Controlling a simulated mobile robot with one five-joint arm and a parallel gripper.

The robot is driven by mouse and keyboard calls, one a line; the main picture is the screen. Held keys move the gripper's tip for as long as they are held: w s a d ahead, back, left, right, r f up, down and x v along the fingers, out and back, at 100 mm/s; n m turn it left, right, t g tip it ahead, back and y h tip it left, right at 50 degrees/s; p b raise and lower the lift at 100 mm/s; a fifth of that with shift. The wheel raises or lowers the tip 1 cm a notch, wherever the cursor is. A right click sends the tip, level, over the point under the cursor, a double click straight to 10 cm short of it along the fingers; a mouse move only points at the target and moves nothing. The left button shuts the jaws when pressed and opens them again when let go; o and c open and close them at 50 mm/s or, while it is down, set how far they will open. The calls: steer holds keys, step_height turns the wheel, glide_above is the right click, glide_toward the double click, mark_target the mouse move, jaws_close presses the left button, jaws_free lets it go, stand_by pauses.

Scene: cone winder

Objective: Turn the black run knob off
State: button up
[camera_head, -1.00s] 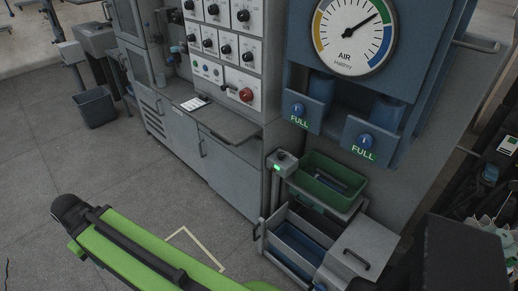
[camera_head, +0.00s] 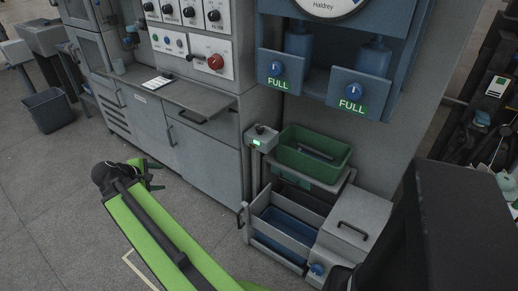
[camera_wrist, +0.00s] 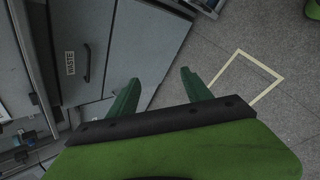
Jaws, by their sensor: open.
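Several black knobs (camera_head: 213,15) sit on the white panels of the grey control cabinet at the top of the head view. I cannot read which is the run knob. A small grey box (camera_head: 262,138) with a green light and a dark knob on top stands beside the green bin. My gripper (camera_head: 155,177) is low over the floor in front of the cabinet doors, well away from the panels and the box. In the wrist view my gripper (camera_wrist: 160,92) has its two green fingers apart with nothing between them.
A shelf (camera_head: 195,96) juts out above the cabinet doors. A green bin (camera_head: 312,155) stands above an open drawer (camera_head: 285,228) on the right. Blue knobs (camera_head: 276,68) sit above FULL labels. A WASTE-labelled door (camera_wrist: 76,55) is near the gripper.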

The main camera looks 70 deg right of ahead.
steer(key=s+d+f+n+g+h+b, duration=0.1)
steer(key=s+d+f+n+h+b, duration=0.1)
steer(key=s+d+b, duration=0.45)
steer(key=s+d+f+n+g+h+b, duration=0.1)
steer(key=s+d+f+n+h+b, duration=0.15)
steer(key=d, duration=0.75)
steer(key=n+g+h+b, duration=0.3)
steer(key=n+h+b, duration=0.1)
steer(key=n+b, duration=0.15)
glide_toward(258, 130)
steer(key=x, duration=1.2)
steer(key=shift+w, duration=0.25)
steer(key=shift+s, duration=0.1)
jaws_close()
